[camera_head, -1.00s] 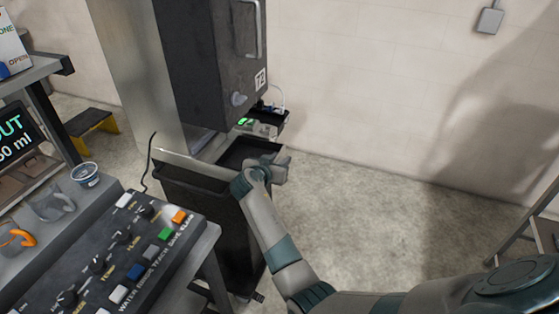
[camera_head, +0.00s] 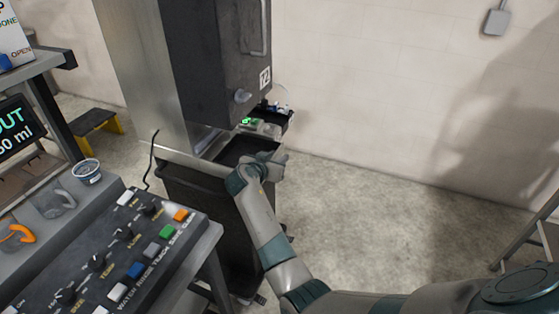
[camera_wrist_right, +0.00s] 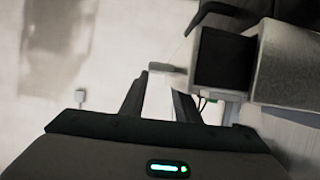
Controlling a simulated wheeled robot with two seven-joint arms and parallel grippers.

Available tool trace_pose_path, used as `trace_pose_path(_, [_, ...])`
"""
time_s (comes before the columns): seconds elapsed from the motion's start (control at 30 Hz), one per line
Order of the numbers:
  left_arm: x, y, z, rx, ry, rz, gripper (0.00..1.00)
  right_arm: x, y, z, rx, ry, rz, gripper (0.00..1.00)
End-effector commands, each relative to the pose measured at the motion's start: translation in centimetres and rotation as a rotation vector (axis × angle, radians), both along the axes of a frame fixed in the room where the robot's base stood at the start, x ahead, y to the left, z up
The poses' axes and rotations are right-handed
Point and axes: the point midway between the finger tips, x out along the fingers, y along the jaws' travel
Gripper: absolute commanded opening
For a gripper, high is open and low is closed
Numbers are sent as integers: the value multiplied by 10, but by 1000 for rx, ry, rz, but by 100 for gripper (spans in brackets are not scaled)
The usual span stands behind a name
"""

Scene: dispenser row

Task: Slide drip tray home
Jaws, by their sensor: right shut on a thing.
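The drip tray (camera_head: 238,150) is a dark, shallow tray below the dispenser (camera_head: 215,60) marked 12, on top of a dark stand (camera_head: 205,205). Part of it is hidden by my right wrist. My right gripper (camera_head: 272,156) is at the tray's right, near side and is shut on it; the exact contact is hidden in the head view. In the right wrist view, my two dark fingers (camera_wrist_right: 163,82) have a small grey bar (camera_wrist_right: 166,69) near their tips. My left gripper is not in view.
A control panel (camera_head: 115,262) with coloured buttons stands at the front left. A small dark shelf (camera_head: 280,118) with a green light is behind the tray. A yellow-sided step stool (camera_head: 95,120) is at the left.

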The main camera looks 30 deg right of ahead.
Motion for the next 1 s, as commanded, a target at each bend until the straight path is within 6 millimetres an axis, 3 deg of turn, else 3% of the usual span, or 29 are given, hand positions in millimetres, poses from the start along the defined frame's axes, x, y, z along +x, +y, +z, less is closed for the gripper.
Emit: trace_pose_path(1.0, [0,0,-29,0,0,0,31,22,20,-1,1,-2,0,0])
